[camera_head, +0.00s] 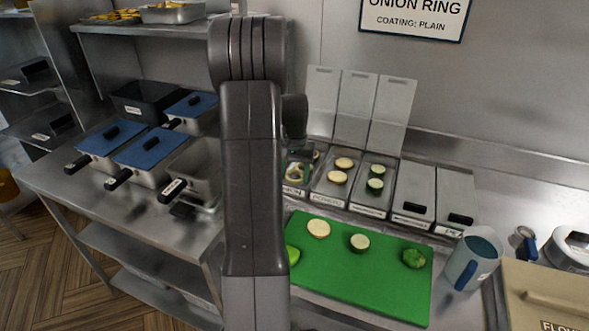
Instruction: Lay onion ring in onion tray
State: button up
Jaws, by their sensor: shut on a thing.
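My gripper (300,158) is partly hidden behind my own arm, low over the leftmost open tray, the onion tray (294,191). It is shut on a small pale thing, taken to be the onion ring (294,173), which shows only in part at the tray's opening. I cannot tell whether the ring touches the tray floor. The tray's left side is hidden by my arm, and its lid stands raised against the wall.
Two more open trays hold pale slices (338,177) and green-edged slices (375,184). Two closed trays (414,190) stand to their right. The green board (350,280) carries several food pieces. A blue-grey jug (473,262) stands right. Lidded fryer pans (150,155) stand left.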

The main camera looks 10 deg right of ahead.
jog(key=shift+f+b, duration=0.3)
jog(key=shift+f, duration=0.65)
jog(key=o, duration=0.8)
jog(key=shift+o, duration=0.2)
jog(key=shift+r, duration=0.15)
jog(key=shift+w+r, duration=0.15)
jog(key=shift+r, duration=0.2)
notch_tip(320, 180, up, 13)
jog(key=shift+b, duration=0.45)
jog(key=shift+f, duration=0.2)
